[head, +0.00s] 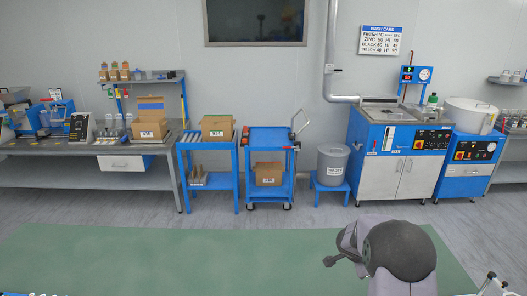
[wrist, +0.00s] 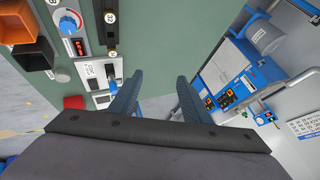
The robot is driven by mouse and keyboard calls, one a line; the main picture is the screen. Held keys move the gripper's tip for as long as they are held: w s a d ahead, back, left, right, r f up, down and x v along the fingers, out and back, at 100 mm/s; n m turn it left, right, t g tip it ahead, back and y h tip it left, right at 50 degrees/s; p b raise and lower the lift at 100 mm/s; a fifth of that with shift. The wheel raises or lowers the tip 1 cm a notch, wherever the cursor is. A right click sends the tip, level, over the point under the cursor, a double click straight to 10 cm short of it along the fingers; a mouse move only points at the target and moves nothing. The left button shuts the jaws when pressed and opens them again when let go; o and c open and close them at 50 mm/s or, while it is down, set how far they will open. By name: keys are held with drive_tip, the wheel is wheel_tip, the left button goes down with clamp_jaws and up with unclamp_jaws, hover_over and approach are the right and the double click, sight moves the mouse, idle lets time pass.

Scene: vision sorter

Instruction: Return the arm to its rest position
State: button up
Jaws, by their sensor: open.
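My gripper (wrist: 160,77) shows in the wrist view with its two dark, ribbed fingers spread apart. Nothing is visible between them, only green mat and grey floor beyond. A grey, rounded part of my arm (head: 398,250) rises at the lower right of the head view, in front of the green mat. The fingers cannot be made out clearly in the head view.
In the wrist view, a panel with a blue knob (wrist: 68,22), an orange bin (wrist: 34,59) and a red object (wrist: 73,102) lie left of the fingers. The green mat (head: 200,255) is largely bare. A washing machine (head: 400,150) and carts stand behind.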

drive_tip(key=w+a+r+n+t+y, duration=0.2)
drive_tip(key=a+r+n+t, duration=0.15)
drive_tip(key=a, duration=0.25)
drive_tip(key=s+a+r+n+g+y, duration=0.2)
drive_tip(key=s+a+n+y, duration=0.3)
drive_tip(key=s+a+n, duration=0.6)
drive_tip(key=s+f+n+g, duration=0.1)
drive_tip(key=s+n+g, duration=0.1)
drive_tip(key=s, duration=0.9)
drive_tip(key=s+a+f+n+g+h+b, duration=0.1)
drive_tip(key=s+g, duration=0.3)
drive_tip(key=s, duration=0.8)
drive_tip(key=shift+a+f+n+g, duration=0.2)
drive_tip(key=shift+f+n+g, duration=0.15)
drive_tip(key=shift+f, duration=0.4)
drive_tip(key=shift+w, duration=0.1)
